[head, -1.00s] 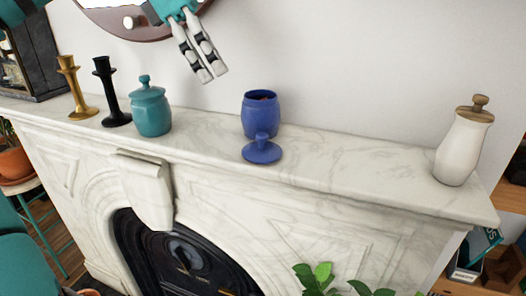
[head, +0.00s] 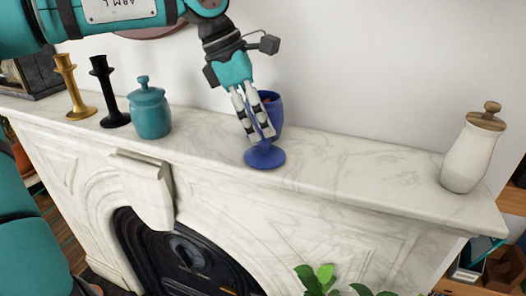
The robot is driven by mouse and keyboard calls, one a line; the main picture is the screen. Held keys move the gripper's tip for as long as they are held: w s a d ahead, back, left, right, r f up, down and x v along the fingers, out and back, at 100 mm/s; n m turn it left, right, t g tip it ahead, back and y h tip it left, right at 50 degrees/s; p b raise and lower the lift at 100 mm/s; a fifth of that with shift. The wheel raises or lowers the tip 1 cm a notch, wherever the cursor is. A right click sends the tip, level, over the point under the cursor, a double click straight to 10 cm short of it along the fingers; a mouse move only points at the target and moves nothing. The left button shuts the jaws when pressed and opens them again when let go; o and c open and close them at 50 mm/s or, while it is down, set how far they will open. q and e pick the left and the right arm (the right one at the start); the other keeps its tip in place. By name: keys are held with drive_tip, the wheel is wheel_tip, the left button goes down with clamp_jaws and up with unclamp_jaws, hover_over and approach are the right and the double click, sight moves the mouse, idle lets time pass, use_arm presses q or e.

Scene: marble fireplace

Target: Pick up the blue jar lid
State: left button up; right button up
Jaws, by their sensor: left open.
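The blue jar lid (head: 265,158) lies on the marble mantel near its front edge, knob up. My left gripper (head: 258,138) is directly above it, pointing down, with its open fingertips at the lid's knob. The fingers hide most of the knob, and I cannot tell whether they touch it. The open blue jar (head: 274,113) stands just behind the lid, partly hidden by the fingers. My right gripper is not in view.
A teal lidded jar (head: 150,112), a black candlestick (head: 109,92) and a gold candlestick (head: 73,88) stand to the left on the mantel (head: 345,165). A white jar with a wooden lid (head: 470,155) stands at the right end. The mantel between is clear.

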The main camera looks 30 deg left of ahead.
sight(264, 138)
use_arm(q)
drive_tip(key=f, duration=0.1)
drive_tip(key=d+f+p, duration=0.1)
drive_tip(key=f, duration=0.1)
drive_tip(key=shift+d+f+p, duration=0.1)
drive_tip(key=shift+d+p, duration=0.15)
drive_tip(key=shift+p, duration=0.1)
drive_tip(key=shift+d+f, duration=0.1)
drive_tip(key=shift+f, duration=0.2)
drive_tip(key=shift+w+f, duration=0.25)
drive_tip(key=shift+f, duration=0.05)
drive_tip(key=shift+w+a, duration=0.1)
drive_tip(key=shift+a, duration=0.2)
drive_tip(key=shift+c, duration=0.7)
drive_tip(key=shift+w+a, duration=0.15)
drive_tip(key=c, duration=0.7)
clamp_jaws()
drive_tip(key=shift+w, duration=0.1)
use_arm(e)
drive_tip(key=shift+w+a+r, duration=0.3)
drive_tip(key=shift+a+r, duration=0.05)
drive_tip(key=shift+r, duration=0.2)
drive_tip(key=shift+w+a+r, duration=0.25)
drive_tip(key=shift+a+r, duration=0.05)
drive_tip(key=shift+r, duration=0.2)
